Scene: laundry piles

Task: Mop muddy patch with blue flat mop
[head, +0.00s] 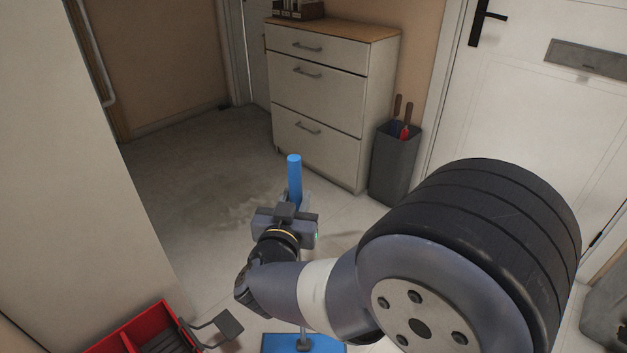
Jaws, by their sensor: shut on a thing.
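The blue flat mop shows its blue handle top (294,180) sticking up above my gripper (291,208), which is shut around the handle. The middle of the handle is hidden behind my arm. The mop's flat blue head (280,345) is on the floor at the bottom edge, partly cut off and partly behind my arm. A muddy patch (238,212) shows as a faint brownish, uneven smear on the grey floor, left of and beyond my gripper. Its right edge near the gripper is hard to make out.
A white drawer cabinet (318,95) stands behind the mop. A dark grey bin (394,165) with brown-handled tools stands right of it, near a white door (540,110). A red crate (128,335) lies at bottom left by a white wall panel. The floor (190,165) at left is clear.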

